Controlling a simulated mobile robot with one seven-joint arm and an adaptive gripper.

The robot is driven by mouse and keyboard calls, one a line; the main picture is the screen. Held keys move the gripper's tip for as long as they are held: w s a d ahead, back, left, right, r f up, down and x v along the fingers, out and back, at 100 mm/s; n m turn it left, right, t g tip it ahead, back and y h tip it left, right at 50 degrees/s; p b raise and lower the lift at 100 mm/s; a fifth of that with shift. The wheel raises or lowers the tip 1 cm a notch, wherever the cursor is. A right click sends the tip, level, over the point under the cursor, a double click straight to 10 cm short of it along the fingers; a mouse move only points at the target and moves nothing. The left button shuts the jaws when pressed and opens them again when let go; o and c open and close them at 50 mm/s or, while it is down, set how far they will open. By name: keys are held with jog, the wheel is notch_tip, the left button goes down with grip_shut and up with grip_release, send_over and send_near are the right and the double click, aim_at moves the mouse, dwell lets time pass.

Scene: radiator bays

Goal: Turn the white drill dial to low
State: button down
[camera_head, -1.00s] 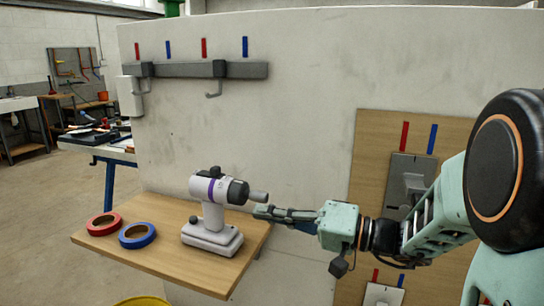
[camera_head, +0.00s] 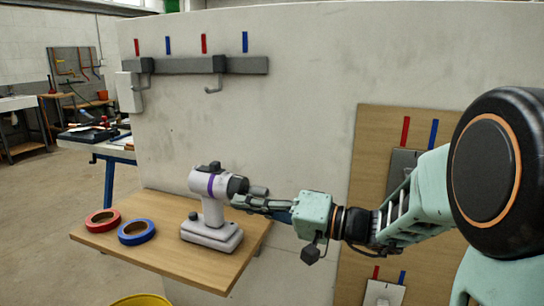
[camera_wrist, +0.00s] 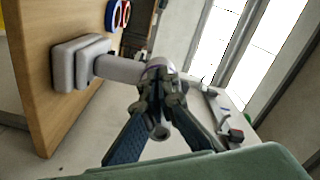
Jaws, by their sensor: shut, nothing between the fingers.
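The white drill (camera_head: 214,205) stands upright on its base on a wooden shelf (camera_head: 175,257), with a purple band, a dark collar (camera_head: 237,186) and a grey nose pointing right. A small dark knob (camera_head: 213,167) is on top, and another dark knob (camera_head: 193,216) shows low at its left. I cannot tell which part is the dial. My gripper (camera_head: 235,203) is shut and empty, its tips just below the collar; contact is unclear. In the wrist view my fingers (camera_wrist: 158,102) converge in front of the drill head, hiding part of it. The drill base (camera_wrist: 78,65) shows at left.
A red tape ring (camera_head: 103,222) and a blue tape ring (camera_head: 137,232) lie on the shelf left of the drill. A pale wall panel stands behind, with a grey hook rail (camera_head: 190,66). A wooden board (camera_head: 375,150) with grey fittings is behind my arm. A yellow rim (camera_head: 140,299) shows below.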

jog(key=shift+w+d+r+b, duration=0.15)
jog(key=shift+w+d+b, duration=0.15)
jog(key=shift+w, duration=0.25)
dwell(0.5)
jog(key=shift+w+f+b, duration=0.15)
jog(key=shift+f+b, duration=0.35)
jog(key=shift+b, duration=2.05)
jog(key=shift+w+f, duration=0.15)
jog(key=shift+w, duration=0.05)
jog(key=shift+s+f, duration=0.1)
jog(key=v, duration=0.6)
jog(key=shift+s+f, duration=0.15)
jog(key=shift+f, duration=0.05)
dwell(0.3)
